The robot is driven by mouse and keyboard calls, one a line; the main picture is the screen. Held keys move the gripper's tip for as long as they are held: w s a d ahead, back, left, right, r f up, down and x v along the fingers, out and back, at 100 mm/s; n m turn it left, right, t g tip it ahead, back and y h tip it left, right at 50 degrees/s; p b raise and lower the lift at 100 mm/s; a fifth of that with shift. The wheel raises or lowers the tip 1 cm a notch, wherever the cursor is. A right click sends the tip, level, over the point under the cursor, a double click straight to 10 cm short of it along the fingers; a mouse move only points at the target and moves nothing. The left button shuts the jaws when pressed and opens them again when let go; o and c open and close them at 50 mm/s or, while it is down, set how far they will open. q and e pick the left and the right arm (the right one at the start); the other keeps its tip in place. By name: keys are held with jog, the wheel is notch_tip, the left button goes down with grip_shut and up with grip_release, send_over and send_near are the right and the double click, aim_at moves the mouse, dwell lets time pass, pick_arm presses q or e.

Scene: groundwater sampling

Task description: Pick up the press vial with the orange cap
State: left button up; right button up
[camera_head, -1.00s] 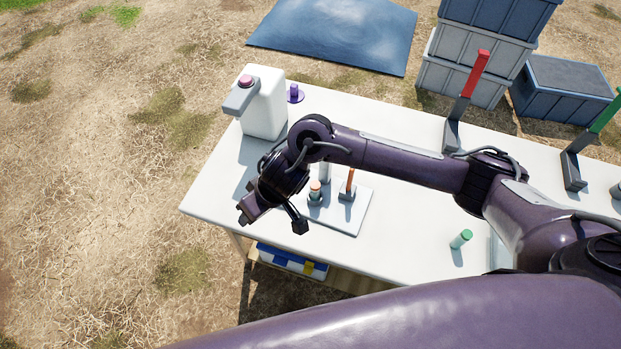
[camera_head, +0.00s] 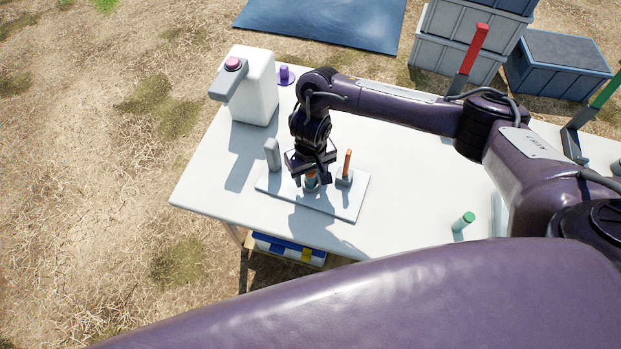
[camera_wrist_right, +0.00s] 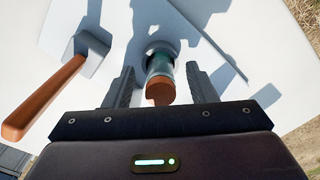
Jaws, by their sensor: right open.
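The press vial with the orange cap stands in a grey holder on a white plate (camera_head: 345,206). In the right wrist view the vial (camera_wrist_right: 160,67) is greenish glass, its orange cap (camera_wrist_right: 160,91) toward the camera. My right gripper (camera_wrist_right: 161,88) is open, its two fingers apart on either side of the vial, with visible gaps. In the head view the right gripper (camera_head: 311,177) points down over the holder and partly hides the vial (camera_head: 311,182). My left gripper is not in view.
An orange-handled lever (camera_head: 347,162) in a grey block stands close right of the gripper; a grey post (camera_head: 272,154) stands left. A white jug (camera_head: 257,90) is behind. A green-capped vial (camera_head: 463,221) is farther right. The table front is clear.

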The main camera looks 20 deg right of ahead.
jog(key=shift+f, duration=0.15)
jog(key=c, duration=0.9)
jog(key=shift+c, duration=0.8)
